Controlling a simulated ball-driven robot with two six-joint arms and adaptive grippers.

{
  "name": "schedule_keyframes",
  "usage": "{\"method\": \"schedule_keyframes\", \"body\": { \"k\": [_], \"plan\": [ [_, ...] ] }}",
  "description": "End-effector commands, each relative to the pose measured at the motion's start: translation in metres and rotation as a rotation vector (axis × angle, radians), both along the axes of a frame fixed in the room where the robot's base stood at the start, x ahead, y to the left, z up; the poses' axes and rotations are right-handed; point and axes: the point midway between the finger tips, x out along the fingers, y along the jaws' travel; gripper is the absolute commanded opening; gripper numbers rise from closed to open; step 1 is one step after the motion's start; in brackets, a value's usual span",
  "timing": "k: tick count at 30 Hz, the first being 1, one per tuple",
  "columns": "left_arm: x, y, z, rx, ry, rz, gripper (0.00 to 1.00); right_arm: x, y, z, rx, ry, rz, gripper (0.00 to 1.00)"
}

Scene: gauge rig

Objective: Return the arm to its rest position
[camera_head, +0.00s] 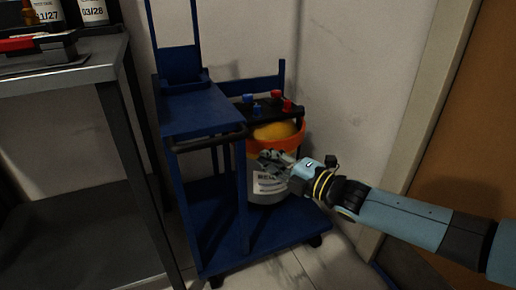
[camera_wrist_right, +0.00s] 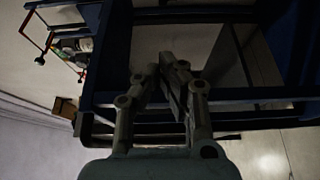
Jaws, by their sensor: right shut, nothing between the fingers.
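My right arm (camera_head: 400,215) comes in from the right in the head view, light blue with black joints and yellow rings. Its gripper (camera_head: 270,163) is in front of the white bucket with the orange rim on the blue cart. In the right wrist view the gripper (camera_wrist_right: 165,72) is shut and empty, its fingertips close together against the dark cart frame. I cannot tell whether it touches the bucket. My left gripper is not in view.
The blue cart (camera_head: 205,110) holds a bucket (camera_head: 268,190) with a yellow thing (camera_head: 275,130) inside, below a black panel with blue and red fittings (camera_head: 277,95). A grey table (camera_head: 60,75) stands left. A brown door (camera_head: 480,130) is right. Pale wall (camera_head: 360,60) lies behind.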

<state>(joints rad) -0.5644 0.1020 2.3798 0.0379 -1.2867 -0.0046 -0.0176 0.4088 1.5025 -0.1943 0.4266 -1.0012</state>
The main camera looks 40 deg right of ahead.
Motion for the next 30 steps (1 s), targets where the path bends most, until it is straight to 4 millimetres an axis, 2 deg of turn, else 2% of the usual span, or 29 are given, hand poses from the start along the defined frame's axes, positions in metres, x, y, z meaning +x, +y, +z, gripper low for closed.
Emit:
{"method": "schedule_keyframes", "body": {
  "k": [7, 11, 13, 15, 18, 24, 30],
  "plan": [
    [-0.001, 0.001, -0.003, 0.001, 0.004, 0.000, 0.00, -0.004, -0.001, -0.001, -0.001, 0.002, -0.001, 0.00],
    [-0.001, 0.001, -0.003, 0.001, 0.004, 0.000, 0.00, -0.019, 0.002, -0.016, 0.007, 0.035, -0.004, 0.00],
    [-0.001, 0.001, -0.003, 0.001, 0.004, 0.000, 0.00, -0.039, 0.011, -0.030, 0.030, 0.066, -0.005, 0.00],
    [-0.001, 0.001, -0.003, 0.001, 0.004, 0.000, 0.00, -0.067, 0.032, -0.036, 0.084, 0.107, -0.018, 0.00],
    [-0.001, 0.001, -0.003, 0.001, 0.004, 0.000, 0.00, -0.102, 0.052, -0.048, 0.242, 0.279, -0.121, 0.00],
    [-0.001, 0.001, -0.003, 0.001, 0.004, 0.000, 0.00, -0.168, 0.072, -0.063, 0.599, 0.648, -0.400, 0.00],
    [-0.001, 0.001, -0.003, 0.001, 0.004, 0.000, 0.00, -0.224, 0.086, -0.061, 0.867, 0.916, -0.670, 0.00]
  ]
}}
